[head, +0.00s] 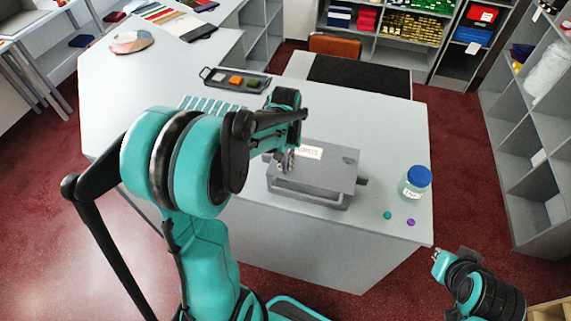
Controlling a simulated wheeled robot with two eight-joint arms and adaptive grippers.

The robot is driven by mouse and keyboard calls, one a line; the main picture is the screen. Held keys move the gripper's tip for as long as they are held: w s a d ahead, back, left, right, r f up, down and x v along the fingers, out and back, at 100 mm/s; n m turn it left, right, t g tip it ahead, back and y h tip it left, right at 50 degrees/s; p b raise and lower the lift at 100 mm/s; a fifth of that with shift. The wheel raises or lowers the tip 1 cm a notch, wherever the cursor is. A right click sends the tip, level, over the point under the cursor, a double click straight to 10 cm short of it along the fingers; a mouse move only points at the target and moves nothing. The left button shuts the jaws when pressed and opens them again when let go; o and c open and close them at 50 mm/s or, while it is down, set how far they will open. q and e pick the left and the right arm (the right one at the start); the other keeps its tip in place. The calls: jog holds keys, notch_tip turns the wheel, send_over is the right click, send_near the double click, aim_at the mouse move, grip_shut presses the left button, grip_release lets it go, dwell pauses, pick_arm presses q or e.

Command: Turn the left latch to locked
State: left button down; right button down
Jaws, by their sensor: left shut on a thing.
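A grey box (318,178) with a pale label on top and a bar handle along its front stands on the light counter. My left arm reaches over the counter from the left. My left gripper (287,162) is at the left part of the box's top, shut on the left latch, which is mostly hidden by the fingers and too small to read its position. A small dark fitting (350,160) shows at the right of the box's top. My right gripper (437,257) is off the counter at lower right, away from the box; its fingers are too small to judge.
A jar with a blue lid (418,178) stands right of the box, near a teal disc (387,215) and a purple disc (411,222). A dark tray (235,79) with coloured swatches lies behind. Shelves (530,140) stand at the right.

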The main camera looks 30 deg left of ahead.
aim_at(286, 166)
pick_arm(q)
jog(key=shift+m, duration=1.5)
jog(key=shift+b, duration=0.3)
jog(key=c, duration=1.6)
grip_release()
notch_tip(286, 166, up, 12)
